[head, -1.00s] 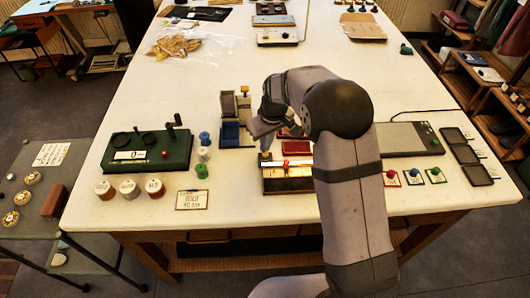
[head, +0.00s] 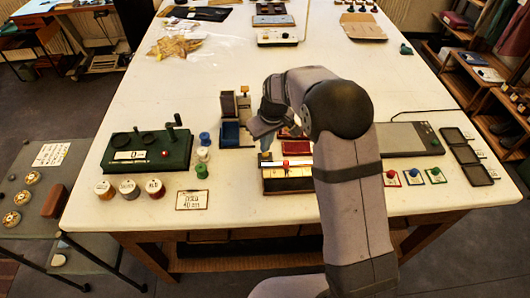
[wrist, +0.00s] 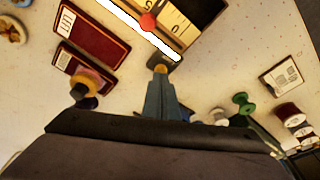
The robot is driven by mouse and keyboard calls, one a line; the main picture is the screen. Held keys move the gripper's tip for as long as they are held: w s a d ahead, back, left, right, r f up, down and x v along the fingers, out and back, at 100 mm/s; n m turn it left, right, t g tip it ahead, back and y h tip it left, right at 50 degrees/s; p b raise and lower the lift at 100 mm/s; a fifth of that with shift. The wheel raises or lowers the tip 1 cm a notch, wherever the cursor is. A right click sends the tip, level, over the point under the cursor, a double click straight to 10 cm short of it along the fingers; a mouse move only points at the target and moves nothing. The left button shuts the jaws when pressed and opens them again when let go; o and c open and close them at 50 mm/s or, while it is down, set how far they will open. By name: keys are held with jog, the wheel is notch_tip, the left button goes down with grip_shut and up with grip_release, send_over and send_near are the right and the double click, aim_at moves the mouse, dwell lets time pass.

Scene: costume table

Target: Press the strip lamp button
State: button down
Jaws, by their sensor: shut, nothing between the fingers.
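A strip lamp (head: 273,164) shows as a white bar across a wooden box near the table's front edge. In the wrist view the strip (wrist: 128,24) is glaring white, with a red knob (wrist: 148,22) beside it. A small dark block (wrist: 166,57) sits at the strip's near end. My gripper (head: 266,154) is shut and empty, pointing down at the left end of the lamp box. In the wrist view its fingertips (wrist: 160,72) are right by the dark block; I cannot tell whether they touch it. The button itself is not clearly visible.
A green box with knobs (head: 150,152) and several spools (head: 202,155) stand to the left. A printed card (head: 193,200) lies in front. Dark red boxes (wrist: 86,35) lie beside the strip. Coloured button cards (head: 414,178) and a grey panel (head: 402,140) are to the right.

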jog(key=shift+f+b, duration=0.45)
jog(key=shift+f, duration=0.25)
dwell(0.4)
jog(key=shift+r, duration=0.15)
jog(key=shift+r+p, duration=2.45)
jog(key=shift+r, duration=0.6)
